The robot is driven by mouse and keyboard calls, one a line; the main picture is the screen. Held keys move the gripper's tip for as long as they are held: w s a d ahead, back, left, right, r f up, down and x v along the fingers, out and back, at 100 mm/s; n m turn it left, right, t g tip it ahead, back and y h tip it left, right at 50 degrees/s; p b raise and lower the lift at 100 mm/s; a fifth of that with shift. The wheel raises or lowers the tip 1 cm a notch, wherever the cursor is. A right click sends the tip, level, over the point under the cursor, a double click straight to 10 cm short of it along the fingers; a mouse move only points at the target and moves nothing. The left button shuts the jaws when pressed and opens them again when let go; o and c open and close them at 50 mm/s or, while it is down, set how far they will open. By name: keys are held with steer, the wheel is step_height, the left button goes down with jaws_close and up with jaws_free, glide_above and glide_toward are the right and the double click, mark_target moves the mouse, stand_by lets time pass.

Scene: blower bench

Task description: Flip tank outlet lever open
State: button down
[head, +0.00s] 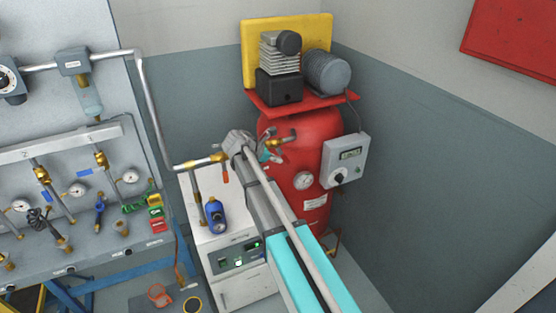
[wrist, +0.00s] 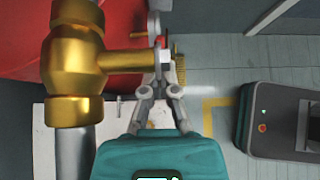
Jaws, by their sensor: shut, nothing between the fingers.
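The red tank (head: 300,160) stands upright in the corner, and its red side shows in the wrist view (wrist: 25,35). A brass outlet fitting (head: 285,140) sits on its upper left side. In the wrist view, a large brass valve body (wrist: 75,65) fills the left, with a stem pointing right. A small grey and red piece, apparently the lever (wrist: 162,42), is at the stem's end. My gripper (wrist: 161,68) is shut and empty beside that end; contact is unclear. In the head view my arm hides part of the fitting and the gripper's fingertips.
A white cabinet (head: 240,285) stands left of the tank, with a pipe and brass valve above it. A grey control box (head: 345,157) with a dial is right of the tank. A fitting panel (head: 60,140) is at left. Floor (wrist: 215,75) shows at right.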

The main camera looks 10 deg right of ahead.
steer(key=s+a+r+y+p, duration=0.2)
steer(key=a+r+p, duration=0.2)
steer(key=a, duration=0.6)
steer(key=shift+g+p, duration=0.3)
steer(key=shift+p, duration=0.95)
steer(key=shift+s+d, duration=0.1)
steer(key=w+d+f+b, duration=0.2)
steer(key=d+f+b, duration=0.3)
steer(key=d, duration=0.5)
